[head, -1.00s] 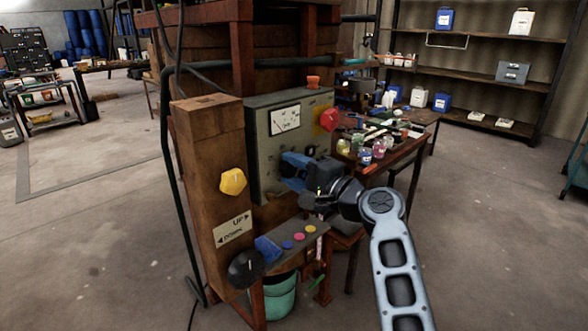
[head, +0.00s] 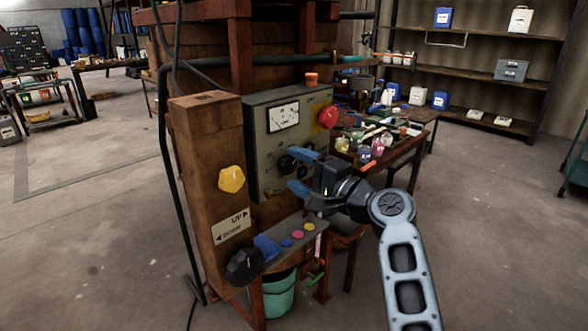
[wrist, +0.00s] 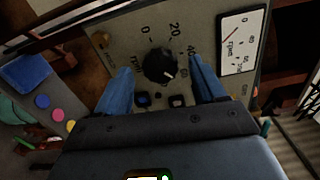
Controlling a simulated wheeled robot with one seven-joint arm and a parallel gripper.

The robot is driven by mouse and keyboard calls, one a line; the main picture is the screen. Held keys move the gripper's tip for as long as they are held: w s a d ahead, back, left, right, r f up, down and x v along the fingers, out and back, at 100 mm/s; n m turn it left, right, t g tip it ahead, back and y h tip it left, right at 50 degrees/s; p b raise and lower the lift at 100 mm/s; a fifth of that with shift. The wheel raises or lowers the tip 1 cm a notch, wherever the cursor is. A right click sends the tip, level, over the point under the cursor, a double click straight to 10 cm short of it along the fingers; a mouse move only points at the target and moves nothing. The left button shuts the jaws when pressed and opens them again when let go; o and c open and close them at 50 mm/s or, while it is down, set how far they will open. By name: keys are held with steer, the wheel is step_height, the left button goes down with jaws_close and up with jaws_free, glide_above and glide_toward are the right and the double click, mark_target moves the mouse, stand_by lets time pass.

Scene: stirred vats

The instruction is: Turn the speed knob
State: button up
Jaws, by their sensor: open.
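The speed knob is a round black dial with a white pointer line on the grey control panel (head: 262,160). It shows in the wrist view (wrist: 159,67), ringed by printed numbers, with the pointer towards the lower right. In the head view the knob (head: 287,164) is partly visible beside the upper finger. My gripper (head: 290,171) is open in front of the panel. In the wrist view my gripper (wrist: 160,80) has one blue finger on each side of the knob, with gaps between. I cannot tell how far the fingertips are from the panel.
A gauge (head: 284,117) and a red knob (head: 328,115) are on the panel. An orange cup (head: 312,79) stands on top. A yellow knob (head: 231,179) sits on the wooden post at left. A cluttered table (head: 400,150) stands at right; the floor (head: 490,220) is clear.

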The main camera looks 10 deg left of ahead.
steer(key=v, duration=0.6)
steer(key=shift+b, duration=0.35)
